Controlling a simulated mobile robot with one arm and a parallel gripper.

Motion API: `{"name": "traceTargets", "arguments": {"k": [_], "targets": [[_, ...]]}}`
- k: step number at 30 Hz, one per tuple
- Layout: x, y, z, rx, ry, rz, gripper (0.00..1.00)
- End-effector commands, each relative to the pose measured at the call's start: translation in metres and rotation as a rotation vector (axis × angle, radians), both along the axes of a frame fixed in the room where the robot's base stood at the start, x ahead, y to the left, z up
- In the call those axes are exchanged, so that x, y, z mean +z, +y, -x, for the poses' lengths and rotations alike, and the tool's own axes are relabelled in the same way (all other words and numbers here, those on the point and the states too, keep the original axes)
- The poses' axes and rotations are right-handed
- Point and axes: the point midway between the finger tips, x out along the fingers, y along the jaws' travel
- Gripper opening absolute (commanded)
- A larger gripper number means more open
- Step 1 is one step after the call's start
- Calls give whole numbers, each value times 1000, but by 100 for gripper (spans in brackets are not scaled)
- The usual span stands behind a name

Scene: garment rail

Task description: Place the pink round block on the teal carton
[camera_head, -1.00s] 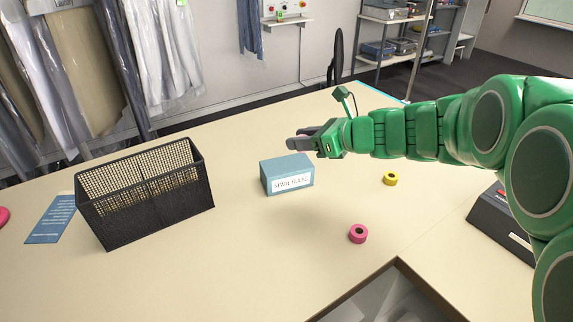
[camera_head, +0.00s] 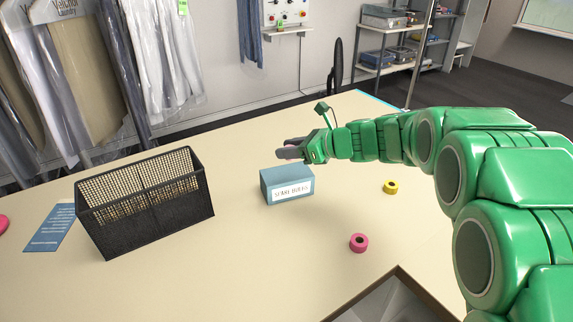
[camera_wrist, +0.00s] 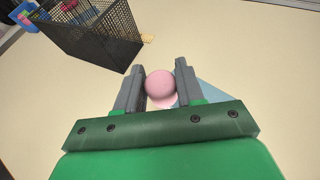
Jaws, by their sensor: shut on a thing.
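My gripper (camera_head: 290,151) is shut on the pink round block (camera_wrist: 160,84), which sits between the two fingers in the wrist view. In the wrist view a strip of the carton (camera_wrist: 216,92) shows below and beside the right finger; the rest is hidden.
A black mesh basket (camera_head: 150,208) stands to the left, beside a blue card (camera_head: 50,229). A pink tape roll (camera_head: 359,243) and a yellow roll (camera_head: 390,187) lie to the carton's right. The table (camera_head: 240,255) in front of the carton is clear. Garments hang behind.

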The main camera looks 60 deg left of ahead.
Motion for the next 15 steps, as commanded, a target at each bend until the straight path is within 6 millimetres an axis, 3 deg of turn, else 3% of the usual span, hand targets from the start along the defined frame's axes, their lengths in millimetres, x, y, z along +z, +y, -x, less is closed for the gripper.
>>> {"name": "traceTargets", "arguments": {"k": [15], "targets": [[-47,41,-19,1,-2,-1,8]]}}
